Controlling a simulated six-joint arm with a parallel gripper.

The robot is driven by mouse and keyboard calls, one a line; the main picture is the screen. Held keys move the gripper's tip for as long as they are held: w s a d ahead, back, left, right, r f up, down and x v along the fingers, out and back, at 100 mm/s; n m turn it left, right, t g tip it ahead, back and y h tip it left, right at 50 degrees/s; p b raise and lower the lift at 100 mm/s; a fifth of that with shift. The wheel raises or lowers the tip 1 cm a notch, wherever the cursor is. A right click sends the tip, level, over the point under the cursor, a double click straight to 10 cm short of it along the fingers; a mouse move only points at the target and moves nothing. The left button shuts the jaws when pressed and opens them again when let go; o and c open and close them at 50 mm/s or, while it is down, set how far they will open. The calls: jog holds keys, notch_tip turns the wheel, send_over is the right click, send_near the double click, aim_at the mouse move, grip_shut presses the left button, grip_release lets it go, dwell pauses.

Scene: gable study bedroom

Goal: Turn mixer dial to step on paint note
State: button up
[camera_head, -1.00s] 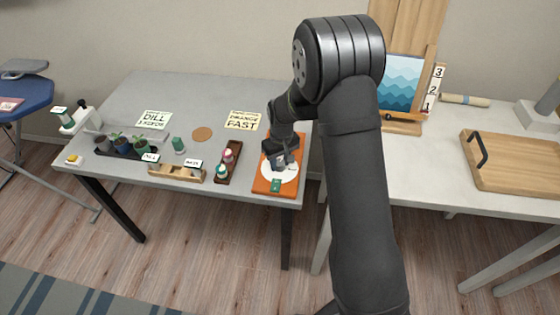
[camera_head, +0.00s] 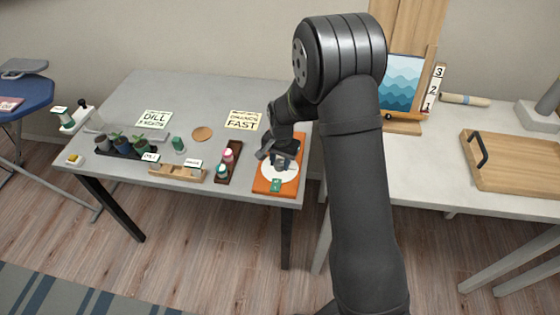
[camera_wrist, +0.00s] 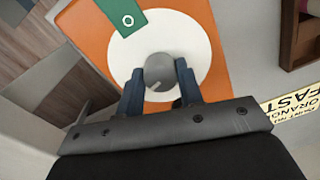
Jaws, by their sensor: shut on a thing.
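The mixer is an orange board (camera_head: 262,186) with a white round face (camera_head: 291,176), near the table's front right corner. In the wrist view my gripper (camera_wrist: 160,78) is shut on the grey dial knob (camera_wrist: 158,69) at the middle of the white face (camera_wrist: 190,38). A pale pointer mark shows on the knob's near edge. A green tab with a white ring (camera_wrist: 128,20) lies at the rim of the face. The paint note, a cream card reading "ORANGE FAST" (camera_head: 243,121), lies behind the mixer; it shows partly in the wrist view (camera_wrist: 292,104). From the head camera, my gripper (camera_head: 282,160) hides the dial.
A dark rack with small bottles (camera_head: 228,162) stands just left of the mixer. A wooden block with a label (camera_head: 177,172), seedling pots (camera_head: 118,146) and a "DILL" card (camera_head: 154,119) lie farther left. A second table with an easel picture (camera_head: 401,84) stands right.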

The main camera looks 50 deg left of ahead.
aim_at(281, 163)
jog(key=shift+m, duration=1.9)
jog(key=o, duration=1)
jog(key=shift+c, duration=0.2)
jog(key=shift+r, duration=0.15)
notch_tip(281, 163, up, 17)
jog(key=shift+d, duration=0.25)
jog(key=f, duration=1.7)
jog(key=shift+a+f, duration=0.15)
jog(key=shift+a, duration=0.15)
